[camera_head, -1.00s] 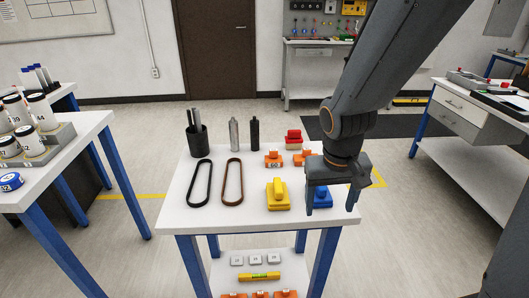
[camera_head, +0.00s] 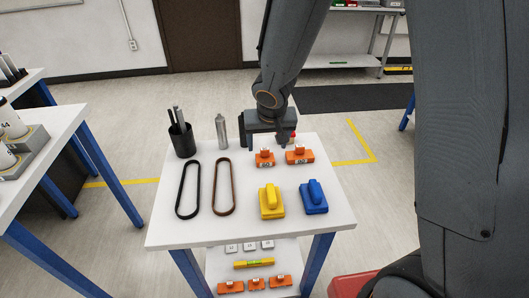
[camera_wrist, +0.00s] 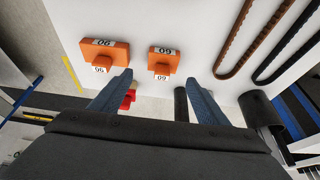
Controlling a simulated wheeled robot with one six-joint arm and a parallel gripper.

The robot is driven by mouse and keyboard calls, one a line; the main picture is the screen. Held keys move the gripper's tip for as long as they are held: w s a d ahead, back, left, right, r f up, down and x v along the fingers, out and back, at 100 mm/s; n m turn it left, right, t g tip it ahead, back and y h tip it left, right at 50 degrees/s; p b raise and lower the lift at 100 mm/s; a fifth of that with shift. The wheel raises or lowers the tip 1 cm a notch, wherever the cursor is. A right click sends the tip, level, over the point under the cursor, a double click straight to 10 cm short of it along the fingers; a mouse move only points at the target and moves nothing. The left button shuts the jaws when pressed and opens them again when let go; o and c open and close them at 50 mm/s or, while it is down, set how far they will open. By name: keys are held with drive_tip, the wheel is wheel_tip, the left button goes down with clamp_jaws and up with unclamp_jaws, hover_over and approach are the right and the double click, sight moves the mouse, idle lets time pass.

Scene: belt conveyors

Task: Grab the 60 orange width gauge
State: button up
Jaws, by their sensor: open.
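The 60 orange width gauge (camera_head: 264,160) stands on the white table behind the yellow block, to the left of a wider orange gauge (camera_head: 299,157) that appears to read 90. In the wrist view the 60 gauge (camera_wrist: 163,63) is beyond the gap between my fingers, its label upside down. The wider gauge (camera_wrist: 104,53) is to its left there. My gripper (camera_head: 266,143) is open and empty, just behind the 60 gauge in the head view. In the wrist view its two fingers (camera_wrist: 160,92) are spread and apart from both gauges.
A yellow block (camera_head: 271,203) and a blue block (camera_head: 314,198) stand in front of the gauges. Two belt loops (camera_head: 188,190), a grey bottle (camera_head: 221,132) and a black cup (camera_head: 182,141) are to the left. A red object (camera_wrist: 128,99) is near my left finger in the wrist view.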

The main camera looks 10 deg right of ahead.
sight(265, 151)
drive_tip(key=b+x, duration=0.1)
drive_tip(key=x, duration=0.2)
drive_tip(key=b+x, duration=0.2)
drive_tip(key=x, duration=0.1)
drive_tip(key=shift+a+f, duration=0.2)
drive_tip(key=shift+f, duration=0.15)
drive_tip(key=shift+c, duration=0.2)
drive_tip(key=c, duration=1.1)
drive_tip(key=shift+r, duration=0.15)
drive_tip(key=shift+c, duration=0.2)
